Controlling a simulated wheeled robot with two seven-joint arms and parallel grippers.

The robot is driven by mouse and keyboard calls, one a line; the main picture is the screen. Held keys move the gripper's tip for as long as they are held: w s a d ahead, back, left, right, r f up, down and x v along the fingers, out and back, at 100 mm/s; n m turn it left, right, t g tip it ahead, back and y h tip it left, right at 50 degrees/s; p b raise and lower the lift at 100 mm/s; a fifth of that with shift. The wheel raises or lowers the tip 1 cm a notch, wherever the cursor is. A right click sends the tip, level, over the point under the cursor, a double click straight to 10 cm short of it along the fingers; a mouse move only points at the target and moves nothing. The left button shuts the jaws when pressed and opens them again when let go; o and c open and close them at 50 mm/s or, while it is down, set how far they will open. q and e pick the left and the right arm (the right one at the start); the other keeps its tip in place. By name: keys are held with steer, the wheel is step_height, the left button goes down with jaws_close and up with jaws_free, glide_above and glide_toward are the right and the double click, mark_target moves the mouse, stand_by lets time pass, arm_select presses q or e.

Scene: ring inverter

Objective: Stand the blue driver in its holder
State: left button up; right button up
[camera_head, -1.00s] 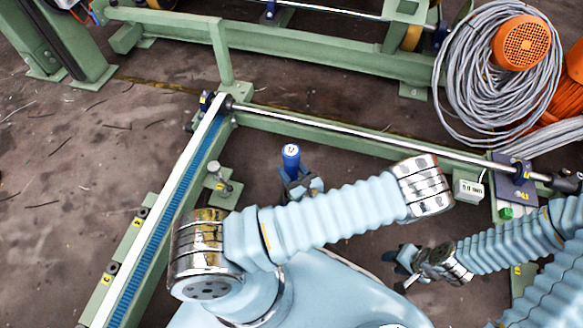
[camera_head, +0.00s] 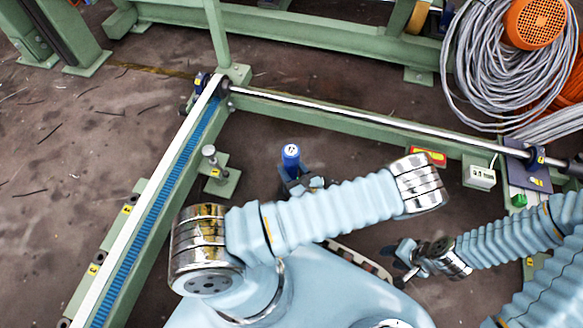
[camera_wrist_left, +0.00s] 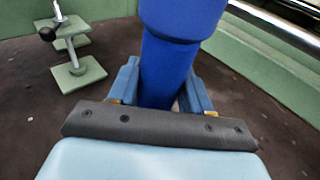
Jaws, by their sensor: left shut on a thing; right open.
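The blue driver (camera_head: 291,156) stands upright in my left gripper (camera_head: 294,181), ahead of my body in the head view. In the left wrist view, the driver (camera_wrist_left: 168,65) rises between the two blue fingers of the left gripper (camera_wrist_left: 160,95), shut on it. The driver's lower end is hidden by the gripper. My right gripper (camera_head: 403,264) is open and seems empty, low at the right of the head view. I cannot identify the driver's holder with certainty.
A green frame with a blue-lined rail (camera_head: 160,205) runs along the left. A steel rod (camera_head: 370,118) crosses the back. A small green stand (camera_head: 218,178) is left of the driver. A white box (camera_head: 482,177) and a red item (camera_head: 428,157) sit at right. Cables (camera_head: 490,75) lie behind.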

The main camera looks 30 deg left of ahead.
arm_select(q)
steer(key=shift+f, duration=0.15)
stand_by(0.4)
steer(key=o, duration=1.3)
